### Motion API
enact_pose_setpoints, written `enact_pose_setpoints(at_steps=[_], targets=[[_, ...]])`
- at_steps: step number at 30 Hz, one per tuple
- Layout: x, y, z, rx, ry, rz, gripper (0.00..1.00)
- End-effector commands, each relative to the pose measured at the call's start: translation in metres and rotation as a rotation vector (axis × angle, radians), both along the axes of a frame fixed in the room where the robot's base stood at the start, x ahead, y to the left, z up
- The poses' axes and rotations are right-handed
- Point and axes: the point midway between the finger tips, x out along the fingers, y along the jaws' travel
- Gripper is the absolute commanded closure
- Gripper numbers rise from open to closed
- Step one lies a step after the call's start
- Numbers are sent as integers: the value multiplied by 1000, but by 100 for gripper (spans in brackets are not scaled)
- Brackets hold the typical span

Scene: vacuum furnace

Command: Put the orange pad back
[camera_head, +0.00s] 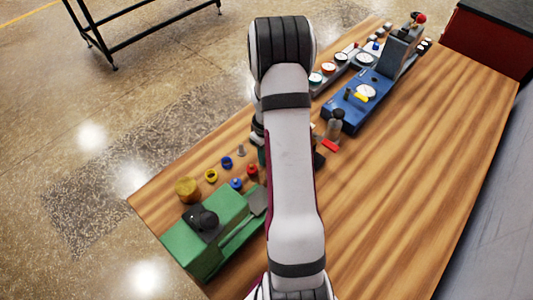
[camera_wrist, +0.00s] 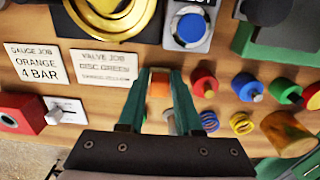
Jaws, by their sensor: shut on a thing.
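My gripper (camera_wrist: 159,84) is in the wrist view, with its two teal fingers closed on the orange pad (camera_wrist: 159,89). The pad shows as a small orange block between the fingertips, over the wooden bench. A small greyish piece shows below it between the fingers, and I cannot tell what it is. I cannot tell whether the pad touches the bench. In the head view my own arm hides the gripper and the pad.
Several coloured discs, a blue spring (camera_wrist: 208,120), a yellow spring (camera_wrist: 240,122) and a brass cylinder (camera_wrist: 290,133) lie to the right. Job cards (camera_wrist: 104,65), a blue test button (camera_wrist: 188,30) and a gold round part (camera_wrist: 112,15) are beyond. The bench's right side (camera_head: 410,170) is clear.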

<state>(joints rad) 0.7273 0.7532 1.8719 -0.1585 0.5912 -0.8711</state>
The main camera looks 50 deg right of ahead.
Motion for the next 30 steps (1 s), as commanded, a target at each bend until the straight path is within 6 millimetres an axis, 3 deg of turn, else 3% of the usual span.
enact_pose_setpoints(at_steps=[5, 6, 10, 16, 19, 30], targets=[[0, 0, -3, 1, 1, 0, 100], [0, 0, -2, 0, 0, 0, 60], [0, 0, -2, 0, 0, 0, 37], [0, -1, -1, -1, -1, 0, 37], [0, -1, 9, -3, -3, 0, 37], [0, 0, 104, -3, -3, 0, 37]])
